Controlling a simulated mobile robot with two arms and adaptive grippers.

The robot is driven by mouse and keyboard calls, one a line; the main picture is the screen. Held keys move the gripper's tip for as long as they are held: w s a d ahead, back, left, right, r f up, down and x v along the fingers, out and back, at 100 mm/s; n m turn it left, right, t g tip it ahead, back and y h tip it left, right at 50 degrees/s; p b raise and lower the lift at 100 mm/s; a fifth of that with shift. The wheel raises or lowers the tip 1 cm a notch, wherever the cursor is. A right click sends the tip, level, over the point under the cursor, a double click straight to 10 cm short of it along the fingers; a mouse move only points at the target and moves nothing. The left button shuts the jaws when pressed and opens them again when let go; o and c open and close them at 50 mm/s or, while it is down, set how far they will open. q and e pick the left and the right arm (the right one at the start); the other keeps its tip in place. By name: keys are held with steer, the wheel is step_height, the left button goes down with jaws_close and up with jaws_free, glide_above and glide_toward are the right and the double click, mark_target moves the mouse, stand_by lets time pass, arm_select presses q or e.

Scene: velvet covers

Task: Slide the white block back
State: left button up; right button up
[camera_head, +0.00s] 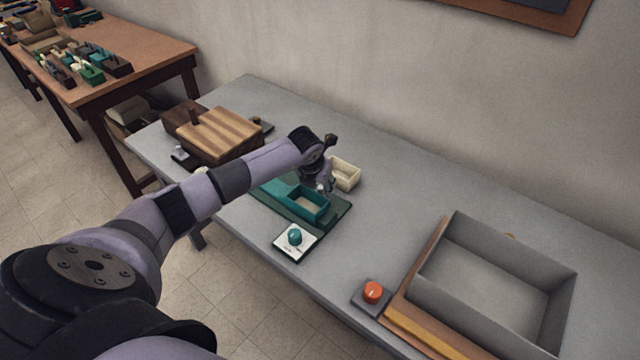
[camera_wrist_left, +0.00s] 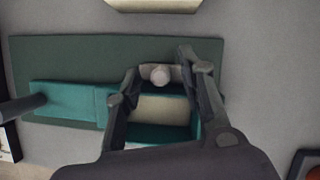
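A teal open box (camera_head: 297,201) sits on a dark green board (camera_head: 335,219) on the grey table. In the left wrist view, a pale block with a round knob (camera_wrist_left: 160,74) is at the box's far end. A cream surface (camera_wrist_left: 165,111) shows inside the box; I cannot tell whether it belongs to the block. My left gripper (camera_head: 325,183) is over this end of the box. In the wrist view its fingers (camera_wrist_left: 158,66) are apart, one on each side of the knob, with gaps visible. Whether they touch the block's sides is unclear. My right gripper is out of view.
A cream open box (camera_head: 347,174) stands just behind the board. A white plate with a teal knob (camera_head: 295,237) lies in front. A striped wooden box (camera_head: 220,133) is to the left. A large grey tray (camera_head: 470,318) and an orange button (camera_head: 373,292) are to the right.

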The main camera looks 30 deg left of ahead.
arm_select(q)
steer(key=shift+c, duration=0.3)
jaws_close()
stand_by(0.6)
